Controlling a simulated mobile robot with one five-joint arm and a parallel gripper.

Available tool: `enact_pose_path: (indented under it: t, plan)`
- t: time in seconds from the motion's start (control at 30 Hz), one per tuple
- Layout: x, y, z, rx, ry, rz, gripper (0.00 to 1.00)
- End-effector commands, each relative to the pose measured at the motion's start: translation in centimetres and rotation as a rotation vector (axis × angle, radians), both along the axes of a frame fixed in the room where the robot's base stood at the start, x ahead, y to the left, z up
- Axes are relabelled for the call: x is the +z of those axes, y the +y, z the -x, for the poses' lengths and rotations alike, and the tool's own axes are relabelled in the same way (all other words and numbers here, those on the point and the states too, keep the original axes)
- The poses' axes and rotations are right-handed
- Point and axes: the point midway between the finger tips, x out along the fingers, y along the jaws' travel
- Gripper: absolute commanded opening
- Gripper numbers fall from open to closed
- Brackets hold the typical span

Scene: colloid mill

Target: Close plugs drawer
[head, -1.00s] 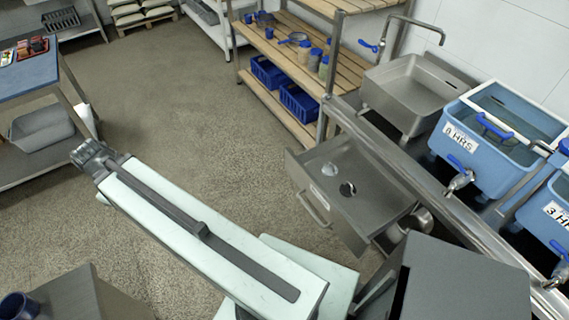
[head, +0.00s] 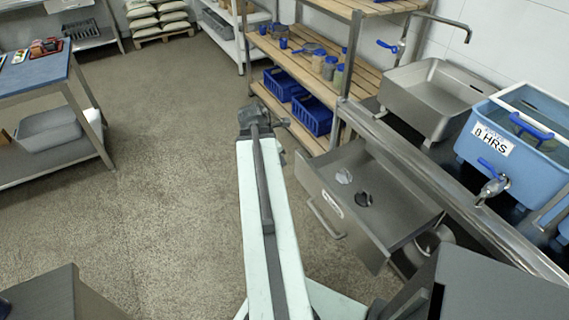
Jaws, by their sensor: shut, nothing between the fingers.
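The plugs drawer (head: 385,230) is a grey metal drawer that stands pulled out below the steel bench on the right. Its front has a white label and a bar handle (head: 326,219). A pale plug (head: 343,176) and a dark plug (head: 363,199) lie inside it. My gripper (head: 252,112) is at the far end of my outstretched arm, to the left of the drawer and beyond its front, touching nothing that I can see. Its fingers are small in the picture and look closed.
A steel sink (head: 428,95) and a blue tank (head: 512,135) stand on the bench above the drawer. A wooden shelf (head: 310,75) with jars and blue crates (head: 311,114) is behind. A blue-topped table (head: 35,72) is at left. The floor between is clear.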

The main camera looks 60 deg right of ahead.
Motion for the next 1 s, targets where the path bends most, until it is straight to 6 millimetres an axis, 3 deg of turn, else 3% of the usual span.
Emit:
enact_pose_path:
  t: [0.03,0.3,0.37,0.53,0.9,0.93,1.0]
  plan:
    - [-2.4,-0.4,0.2,-0.002,-0.001,0.000,0.00]
    - [-7.7,-2.2,1.4,-0.002,-0.001,0.000,0.00]
    - [-6.5,-3.3,2.0,-0.004,0.000,0.000,0.00]
    - [-6.4,-5.0,3.1,-0.002,-0.001,0.000,0.00]
    - [-6.4,-5.5,3.5,-0.002,-0.001,0.000,0.00]
    - [-6.4,-6.8,3.3,-0.003,-0.001,0.001,0.00]
    - [-6.4,-5.9,3.5,-0.002,-0.001,0.000,0.00]
